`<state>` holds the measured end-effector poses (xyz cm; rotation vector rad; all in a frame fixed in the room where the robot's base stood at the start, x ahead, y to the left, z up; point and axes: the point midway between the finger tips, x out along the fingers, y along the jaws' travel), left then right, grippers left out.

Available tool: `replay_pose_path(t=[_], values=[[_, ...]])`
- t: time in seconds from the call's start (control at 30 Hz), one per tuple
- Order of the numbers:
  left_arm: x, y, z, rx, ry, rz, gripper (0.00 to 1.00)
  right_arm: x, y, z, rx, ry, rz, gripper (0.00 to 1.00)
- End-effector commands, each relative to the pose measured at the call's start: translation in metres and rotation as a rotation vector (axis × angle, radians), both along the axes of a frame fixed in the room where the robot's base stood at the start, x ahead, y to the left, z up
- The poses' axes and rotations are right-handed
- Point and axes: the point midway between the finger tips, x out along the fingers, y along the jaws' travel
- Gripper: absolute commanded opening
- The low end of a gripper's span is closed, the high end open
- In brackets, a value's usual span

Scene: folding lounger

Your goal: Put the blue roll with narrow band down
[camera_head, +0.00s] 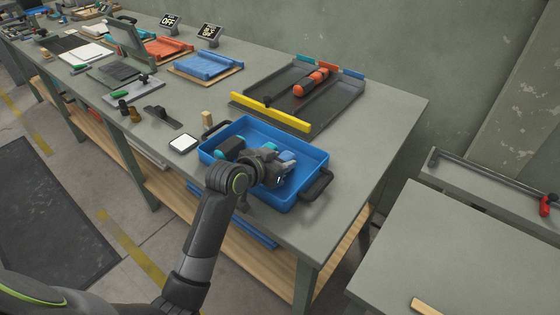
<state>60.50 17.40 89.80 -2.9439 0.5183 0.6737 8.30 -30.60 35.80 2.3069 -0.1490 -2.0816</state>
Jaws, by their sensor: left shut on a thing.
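My left arm reaches in from the lower left. Its dark gripper (285,170) is inside the blue tray (304,200) and is shut on a blue roll (289,156). The gripper covers most of the roll, so I cannot make out its narrow band or whether it touches the tray floor. A dark roll with a teal end (231,148) lies at the left of the same tray. My right gripper is not in view.
Behind the blue tray is a grey tray (335,107) with a yellow front bar (270,112) and an orange-and-black roll (311,82). A small white-topped square (183,143) sits left. The tabletop right of the trays is clear.

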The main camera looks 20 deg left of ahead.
Motion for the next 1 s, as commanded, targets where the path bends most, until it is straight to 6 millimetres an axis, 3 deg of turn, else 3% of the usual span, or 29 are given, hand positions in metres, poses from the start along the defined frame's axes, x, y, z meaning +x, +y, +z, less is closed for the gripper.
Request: replay_pose_path(t=[0.33, 0.37, 0.43, 0.77, 1.0], values=[[0.0, 0.0, -0.003, 0.0, -0.001, 0.0, 0.13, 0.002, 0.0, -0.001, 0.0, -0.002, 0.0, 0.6], [0.0, 0.0, -0.003, 0.0, -0.001, 0.0, 0.39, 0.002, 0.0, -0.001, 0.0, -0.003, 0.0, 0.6], [0.0, 0.0, -0.003, 0.0, -0.001, 0.0, 0.47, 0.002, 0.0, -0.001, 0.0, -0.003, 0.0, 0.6], [-0.001, 0.0, 0.002, 0.001, -0.001, 0.0, 0.47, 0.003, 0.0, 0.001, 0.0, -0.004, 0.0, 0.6], [-0.029, 0.011, 0.015, 0.002, -0.002, 0.0, 0.47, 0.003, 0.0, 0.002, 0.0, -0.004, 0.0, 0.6]])
